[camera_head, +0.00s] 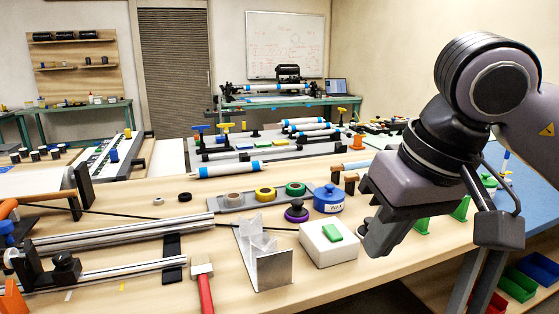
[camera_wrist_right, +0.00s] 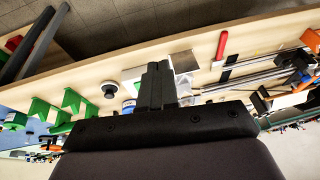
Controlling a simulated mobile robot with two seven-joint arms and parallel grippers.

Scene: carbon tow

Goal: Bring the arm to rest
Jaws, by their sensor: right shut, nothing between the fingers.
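My right arm comes in from the right of the head view and hangs over the bench's right part. My right gripper (camera_head: 378,240) points down beside the white box, apart from any tool I can make out. In the right wrist view its two fingers (camera_wrist_right: 157,85) lie together, shut and empty. The white box with a green pad (camera_head: 333,233) is just left of the gripper in the head view. My left gripper shows in neither view.
Green brackets (camera_wrist_right: 72,100) stand near the arm. Coloured bins (camera_head: 518,284) sit low at right.

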